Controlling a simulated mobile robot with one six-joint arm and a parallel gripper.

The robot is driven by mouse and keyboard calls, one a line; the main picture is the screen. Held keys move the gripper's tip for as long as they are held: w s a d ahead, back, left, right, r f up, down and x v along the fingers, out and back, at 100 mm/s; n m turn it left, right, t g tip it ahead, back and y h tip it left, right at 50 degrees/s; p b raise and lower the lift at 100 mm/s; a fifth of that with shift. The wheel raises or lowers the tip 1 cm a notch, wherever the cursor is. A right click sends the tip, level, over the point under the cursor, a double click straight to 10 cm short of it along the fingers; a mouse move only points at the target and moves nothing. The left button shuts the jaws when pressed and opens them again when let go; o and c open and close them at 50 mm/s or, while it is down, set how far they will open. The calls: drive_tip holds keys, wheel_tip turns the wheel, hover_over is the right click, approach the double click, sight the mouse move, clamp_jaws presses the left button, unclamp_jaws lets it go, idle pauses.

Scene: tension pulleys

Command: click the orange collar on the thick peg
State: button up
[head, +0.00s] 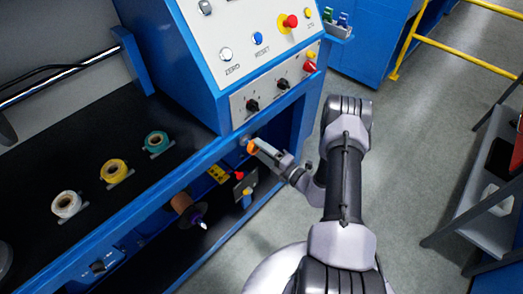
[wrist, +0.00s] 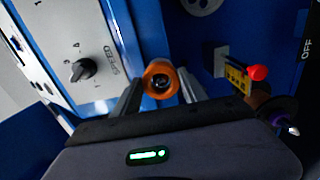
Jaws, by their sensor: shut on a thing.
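The orange collar (wrist: 158,72) sits between the fingertips of my gripper (wrist: 163,86) in the wrist view, and the fingers are shut on it. Its dark round opening faces the camera, with a small pale spot inside. In the head view the collar (head: 251,147) shows as a small orange patch at the tip of my gripper (head: 257,149), in front of the blue cabinet below the knob panel. I cannot make out the thick peg for certain; the collar and fingers may hide it.
A red knob (wrist: 257,73) on a yellow-marked plate is right of the collar. A brown spool (head: 182,202) on a pale-tipped spindle is lower left. The dial panel (head: 270,92) is above.

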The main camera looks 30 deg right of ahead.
sight(256, 147)
drive_tip(key=shift+w+a, duration=0.1)
drive_tip(key=shift+w, duration=0.1)
drive_tip(key=shift+b+x, duration=0.35)
drive_tip(key=shift+x, duration=0.9)
drive_tip(key=shift+w, duration=0.1)
drive_tip(key=o, duration=1.5)
drive_tip(key=shift+c, duration=0.2)
drive_tip(key=p+v, duration=0.1)
drive_tip(key=v, duration=1.6)
drive_tip(key=shift+s, duration=0.25)
